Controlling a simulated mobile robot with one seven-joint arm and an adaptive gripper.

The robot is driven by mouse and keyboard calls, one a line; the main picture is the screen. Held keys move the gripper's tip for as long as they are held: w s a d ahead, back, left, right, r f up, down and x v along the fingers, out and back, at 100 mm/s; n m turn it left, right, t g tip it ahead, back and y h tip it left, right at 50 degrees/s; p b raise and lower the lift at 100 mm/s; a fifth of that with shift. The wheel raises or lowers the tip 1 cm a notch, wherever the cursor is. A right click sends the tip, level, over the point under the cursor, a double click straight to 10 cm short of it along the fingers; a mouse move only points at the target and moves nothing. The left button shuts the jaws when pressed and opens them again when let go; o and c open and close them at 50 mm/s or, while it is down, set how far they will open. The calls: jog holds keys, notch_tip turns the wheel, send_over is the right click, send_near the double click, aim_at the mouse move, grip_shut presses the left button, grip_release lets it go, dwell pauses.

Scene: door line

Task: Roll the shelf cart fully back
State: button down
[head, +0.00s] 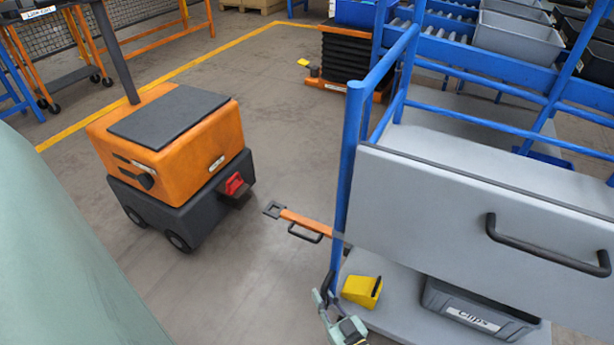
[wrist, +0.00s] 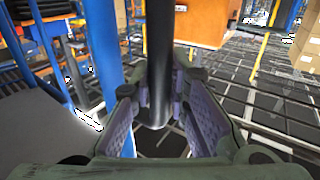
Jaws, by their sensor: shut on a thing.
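The shelf cart (head: 430,205) stands at the right in the head view, with blue posts, a grey front panel with a black handle (head: 545,248) and a grey lower deck. My gripper (head: 325,292) is low beside the cart's near-left blue post (head: 350,160). In the wrist view my gripper (wrist: 160,115) is shut around an upright black bar (wrist: 160,55), which looks like a handle of the cart. The blue post (wrist: 103,50) runs just left of it. The bar is mostly hidden in the head view.
An orange and black tugger (head: 165,140) with a red coupling stands left of the cart. An orange drawbar (head: 300,221) sticks out toward it. A yellow wedge (head: 361,290) and a grey "Clips" bin (head: 475,308) are on the lower deck.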

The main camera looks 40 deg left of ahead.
jog(key=shift+w+d+f, duration=0.1)
jog(key=shift+w+d, duration=0.25)
jog(key=shift+d, duration=0.4)
jog(key=c, duration=1.5)
grip_release()
jog(key=shift+c, duration=0.2)
jog(key=shift+s, duration=0.1)
jog(key=v, duration=1.2)
jog(key=shift+a, duration=0.1)
